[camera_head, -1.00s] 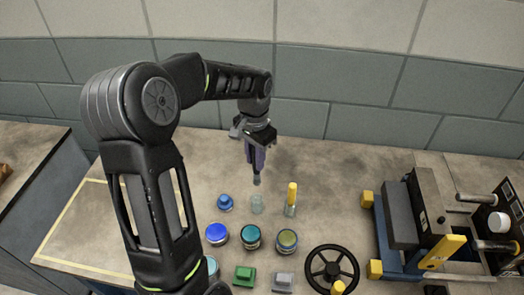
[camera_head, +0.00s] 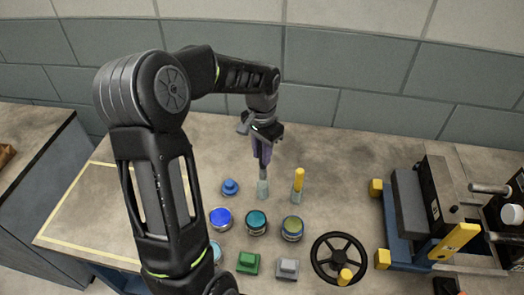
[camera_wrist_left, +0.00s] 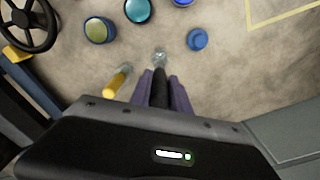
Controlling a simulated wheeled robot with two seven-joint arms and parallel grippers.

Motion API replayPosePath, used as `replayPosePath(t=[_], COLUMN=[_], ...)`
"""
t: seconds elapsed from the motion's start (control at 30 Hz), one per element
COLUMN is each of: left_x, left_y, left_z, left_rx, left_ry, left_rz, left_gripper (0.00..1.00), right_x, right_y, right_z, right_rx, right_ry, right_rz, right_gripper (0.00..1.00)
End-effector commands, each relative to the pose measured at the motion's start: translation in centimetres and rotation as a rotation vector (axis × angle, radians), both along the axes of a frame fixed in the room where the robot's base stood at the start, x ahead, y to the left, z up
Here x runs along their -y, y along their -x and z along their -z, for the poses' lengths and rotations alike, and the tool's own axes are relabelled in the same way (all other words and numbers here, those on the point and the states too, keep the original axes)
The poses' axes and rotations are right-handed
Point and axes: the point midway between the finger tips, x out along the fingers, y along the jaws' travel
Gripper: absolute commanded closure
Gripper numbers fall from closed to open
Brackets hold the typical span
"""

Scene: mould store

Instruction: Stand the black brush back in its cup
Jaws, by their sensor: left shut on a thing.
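My left gripper (camera_head: 263,157) points down with purple fingers shut on the black brush (camera_head: 264,172), which hangs about upright. The brush also shows in the left wrist view (camera_wrist_left: 160,88) between the fingers. A small clear cup (camera_head: 263,190) stands on the bench right under it and shows in the left wrist view (camera_wrist_left: 160,54). The brush's lower end meets the cup's mouth; I cannot tell how far inside it reaches. The fingers are above the cup. My right gripper is not in view.
A clear cup with a yellow-handled brush (camera_head: 299,180) stands close on the right. A blue knob-like piece (camera_head: 230,187) is on the left. Several round jars (camera_head: 256,222) stand in front. A black handwheel (camera_head: 338,258) and a machine (camera_head: 435,200) are at the right. The bench behind is clear.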

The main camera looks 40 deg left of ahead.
Motion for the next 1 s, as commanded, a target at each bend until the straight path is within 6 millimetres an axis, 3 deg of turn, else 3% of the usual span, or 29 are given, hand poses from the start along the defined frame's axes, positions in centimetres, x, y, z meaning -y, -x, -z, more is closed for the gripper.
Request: replayPosePath(t=[0.6, 1.0], left_x=[0.0, 0.0], left_y=[0.0, 0.0], left_z=[5.6, 6.8], left_rx=[-0.001, 0.000], left_ry=[0.001, 0.000], left_rz=[0.000, 0.000], left_gripper=[1.00, 1.00], right_x=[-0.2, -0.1], right_y=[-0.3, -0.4], right_z=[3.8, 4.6], right_rx=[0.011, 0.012], right_ry=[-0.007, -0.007], right_rz=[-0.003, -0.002], right_gripper=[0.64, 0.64])
